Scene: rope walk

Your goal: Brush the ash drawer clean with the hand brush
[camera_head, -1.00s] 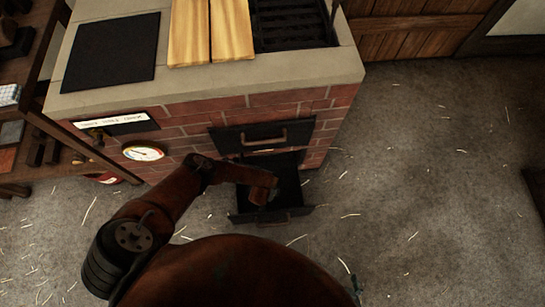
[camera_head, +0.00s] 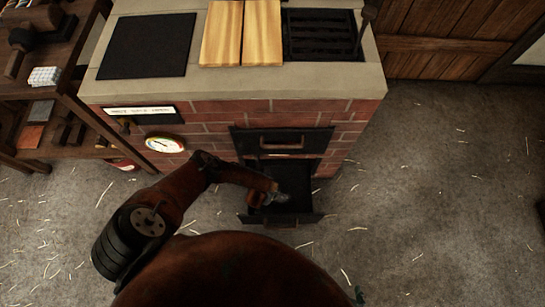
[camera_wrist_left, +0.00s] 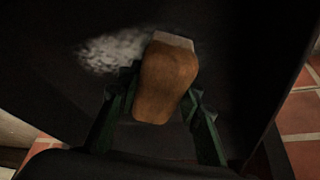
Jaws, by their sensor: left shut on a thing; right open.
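The ash drawer (camera_head: 282,219) is a dark metal box pulled out low at the front of the brick stove. My left arm reaches down over it in the head view, and the arm hides most of the gripper there. In the left wrist view my left gripper (camera_wrist_left: 160,105) is shut on the wooden handle of the hand brush (camera_wrist_left: 168,80). A pale grey patch of ash (camera_wrist_left: 115,50) lies on the dark drawer floor beside the handle's far end. My right gripper (camera_head: 358,294) shows only as a small dark tip at the bottom edge; it is open.
The brick stove (camera_head: 210,121) has a dark door (camera_head: 284,141) with a handle above the drawer, and a round gauge (camera_head: 164,144). A wooden shelf (camera_head: 75,85) with several small items stands at the left. The floor (camera_head: 440,170) at the right is clear except for straw.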

